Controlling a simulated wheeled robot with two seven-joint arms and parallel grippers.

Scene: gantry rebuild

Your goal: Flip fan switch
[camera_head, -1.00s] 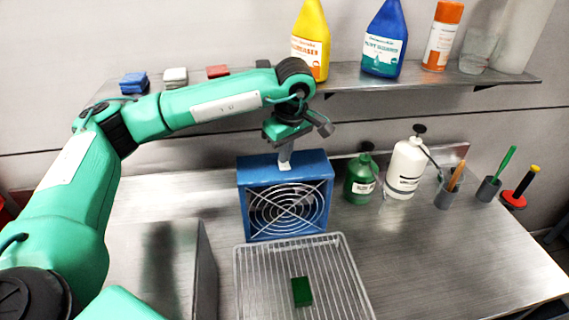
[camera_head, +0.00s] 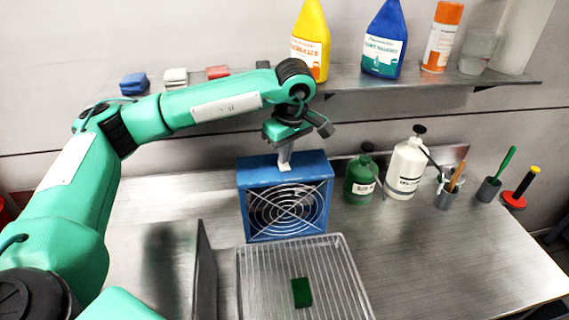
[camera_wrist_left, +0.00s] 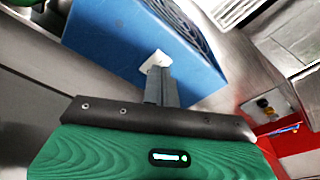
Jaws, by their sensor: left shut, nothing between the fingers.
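The blue box fan (camera_head: 243,212) stands on the steel bench behind a wire tray, its round grille facing front. It also shows in the left wrist view (camera_wrist_left: 105,45), with a pale switch plate (camera_wrist_left: 155,60) on its top. My left gripper (camera_head: 284,165) is shut and empty and points down at the top of the fan. In the left wrist view its fingertips (camera_wrist_left: 158,72) are at the switch plate and cover part of it. I cannot tell which way the switch is tipped. My right gripper is not in view.
A wire tray (camera_head: 345,262) with a green block (camera_head: 301,292) lies in front of the fan. A green bottle (camera_head: 362,182) and a white bottle (camera_head: 405,170) stand to the right. The shelf (camera_head: 440,80) with bottles runs behind.

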